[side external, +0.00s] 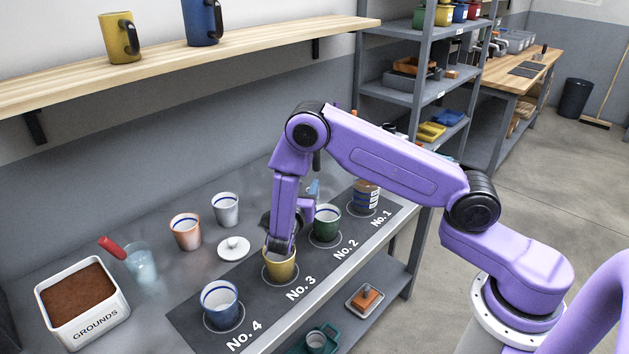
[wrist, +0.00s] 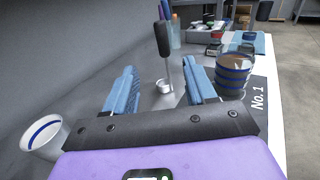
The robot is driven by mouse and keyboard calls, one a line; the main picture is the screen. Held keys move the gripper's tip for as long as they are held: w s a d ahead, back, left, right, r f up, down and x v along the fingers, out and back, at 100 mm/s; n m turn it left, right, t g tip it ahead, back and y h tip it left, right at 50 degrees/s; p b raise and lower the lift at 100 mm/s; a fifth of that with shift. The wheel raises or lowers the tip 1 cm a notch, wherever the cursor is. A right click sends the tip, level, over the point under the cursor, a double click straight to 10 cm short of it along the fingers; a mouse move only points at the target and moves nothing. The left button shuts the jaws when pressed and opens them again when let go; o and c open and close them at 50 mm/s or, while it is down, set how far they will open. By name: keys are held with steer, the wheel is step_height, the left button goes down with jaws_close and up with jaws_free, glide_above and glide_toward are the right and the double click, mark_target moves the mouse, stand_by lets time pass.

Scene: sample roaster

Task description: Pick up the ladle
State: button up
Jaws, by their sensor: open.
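The ladle (wrist: 162,40) has a black handle, a thin metal shaft and a small metal bowl at its lower end. In the wrist view it stands upright, framed between the two blue fingers of my gripper (wrist: 162,75) and apparently beyond their tips. My gripper is open, with nothing held. In the side external view a dark upright handle (side external: 317,161), likely the ladle's, shows just under my arm.
A striped cup (wrist: 235,72) stands at No. 1, close right of my right finger. A white cup (wrist: 43,137) is at lower left. Green (side external: 326,222), yellow (side external: 280,266) and blue (side external: 220,303) cups line the mat.

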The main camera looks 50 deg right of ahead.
glide_above(316, 171)
steer(key=shift+w+d+r, duration=0.1)
steer(key=shift+w+d, duration=0.4)
steer(key=shift+d, duration=0.05)
jaws_close()
stand_by(0.4)
